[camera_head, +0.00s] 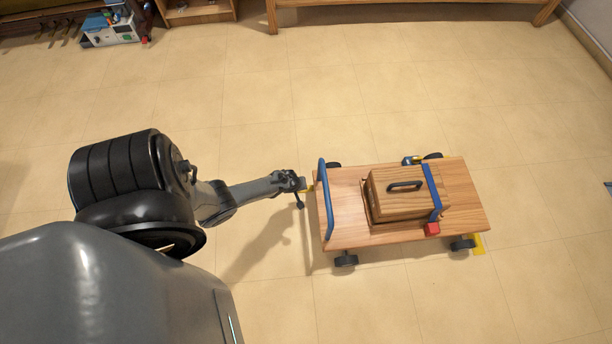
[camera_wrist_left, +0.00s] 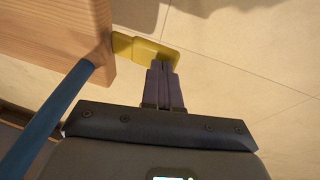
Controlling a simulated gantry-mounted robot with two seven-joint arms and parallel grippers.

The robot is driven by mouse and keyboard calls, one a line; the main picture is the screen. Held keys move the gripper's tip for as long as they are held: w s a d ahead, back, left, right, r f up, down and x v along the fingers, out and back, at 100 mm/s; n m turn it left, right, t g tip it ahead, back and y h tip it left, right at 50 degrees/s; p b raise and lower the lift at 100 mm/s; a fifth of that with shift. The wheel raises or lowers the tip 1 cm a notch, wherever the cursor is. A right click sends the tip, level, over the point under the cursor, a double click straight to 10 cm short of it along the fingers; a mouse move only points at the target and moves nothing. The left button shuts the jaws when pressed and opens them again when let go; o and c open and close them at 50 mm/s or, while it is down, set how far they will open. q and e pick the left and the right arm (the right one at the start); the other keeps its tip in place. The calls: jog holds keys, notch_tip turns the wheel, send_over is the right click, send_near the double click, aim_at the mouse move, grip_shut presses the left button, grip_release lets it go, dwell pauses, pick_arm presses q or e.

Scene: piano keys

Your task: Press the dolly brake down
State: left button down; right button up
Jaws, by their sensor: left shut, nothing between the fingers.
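The wooden dolly (camera_head: 455,190) stands on the tiled floor, with a blue handle (camera_head: 326,200) at its left end. A yellow pedal (camera_wrist_left: 145,48), likely the brake, juts from the dolly's wooden edge in the left wrist view. A small part of it (camera_head: 309,188) shows in the head view beside the dolly's left end. My left gripper (camera_wrist_left: 162,66) is shut and empty, with its fingertips right at the pedal's near edge in the picture. I cannot tell whether they touch it. In the head view this gripper (camera_head: 302,185) is just left of the dolly. My right gripper is out of view.
A wooden box (camera_head: 400,193) with a dark handle sits on the dolly under a blue strap (camera_head: 432,190) with a red buckle (camera_head: 432,229). The floor (camera_head: 250,120) around the dolly is clear.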

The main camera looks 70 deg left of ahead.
pick_arm(q)
jog(key=shift+s+f+t, duration=0.35)
jog(key=shift+f+t, duration=0.05)
jog(key=shift+s+a, duration=0.1)
jog(key=shift+s, duration=0.05)
jog(key=shift+w+r, duration=0.25)
jog(key=shift+r, duration=0.15)
jog(key=shift+s+r+p, duration=0.15)
jog(key=shift+r+p, duration=0.3)
jog(key=shift+p, duration=0.3)
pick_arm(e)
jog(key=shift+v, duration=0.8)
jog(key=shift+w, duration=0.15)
pick_arm(q)
jog(key=shift+r, duration=0.1)
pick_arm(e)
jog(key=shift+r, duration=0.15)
